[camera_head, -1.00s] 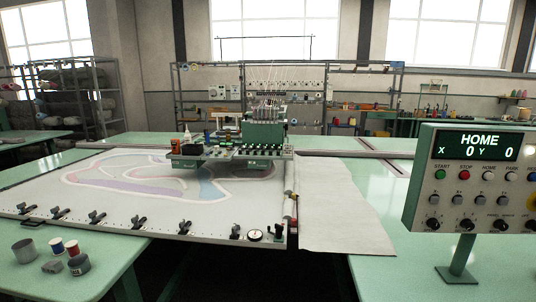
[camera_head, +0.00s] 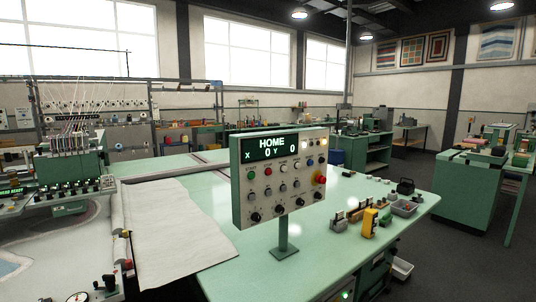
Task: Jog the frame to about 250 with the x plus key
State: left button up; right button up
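The control panel (camera_head: 284,176) stands on a short post on the green table, right of the machine. The key labels are too small to read in this view, so I cannot tell which is x plus. The frame (camera_head: 112,289) with its clamps is partly in view at the lower left. Neither of my grippers is in view.
The green tabletop (camera_head: 225,276) is clear around the panel's post. A yellow tool (camera_head: 369,223), grey bins (camera_head: 404,207) and small items lie to its right. The tufting head (camera_head: 72,165) stands at the left.

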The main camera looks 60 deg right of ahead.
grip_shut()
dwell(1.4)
